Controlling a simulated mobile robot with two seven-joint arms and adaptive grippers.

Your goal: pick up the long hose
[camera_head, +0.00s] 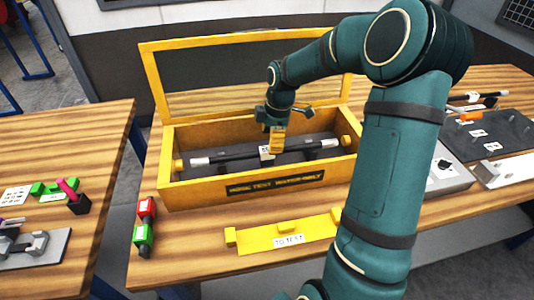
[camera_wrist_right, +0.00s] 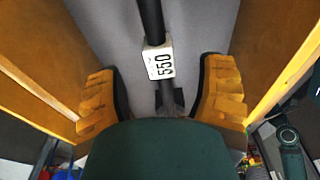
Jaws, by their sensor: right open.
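The long hose (camera_head: 230,156) is a thin black bar with pale ends, lying lengthwise in the yellow box (camera_head: 225,188). A white tag (camera_wrist_right: 160,62) reading 550 sits around its middle. In the right wrist view the hose (camera_wrist_right: 151,22) runs down between my fingers. My right gripper (camera_head: 277,145) points down into the box over the tag and hides part of the hose. Its orange fingers stand wide apart, one each side of the hose (camera_wrist_right: 160,95), apart from it. My left gripper is not in view.
The box's framed lid (camera_head: 150,80) stands open behind it. A yellow tray (camera_head: 265,239) labelled TO TEST lies in front. Red and green blocks (camera_head: 144,222) stand left. A grey case (camera_head: 447,178) and dark board (camera_head: 500,137) lie right. The box walls enclose the gripper.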

